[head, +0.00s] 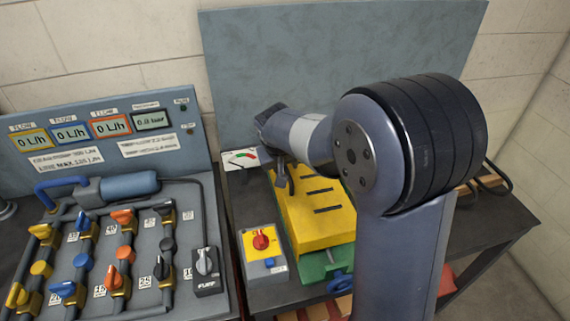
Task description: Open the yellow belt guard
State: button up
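The yellow belt guard (310,238) is a box with dark slots in its top. It sits on the dark table, above green machine parts (318,265), and looks closed down. My arm hides its right part. My gripper (285,184) points down over the guard's far left corner. Its small dark fingers are close to the yellow surface; whether they touch it or hold anything is too small to tell. Any handle on the guard is hidden or too small to make out.
A switch box (262,253) with a red knob on yellow stands left of the guard. A gauge card (240,159) lies behind it. A valve panel (100,240) with coloured handles fills the left. A grey backboard (270,65) stands behind. The table's right end (500,225) looks mostly clear.

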jog(key=shift+c, duration=0.4)
grip_shut()
jog(key=shift+r, duration=0.1)
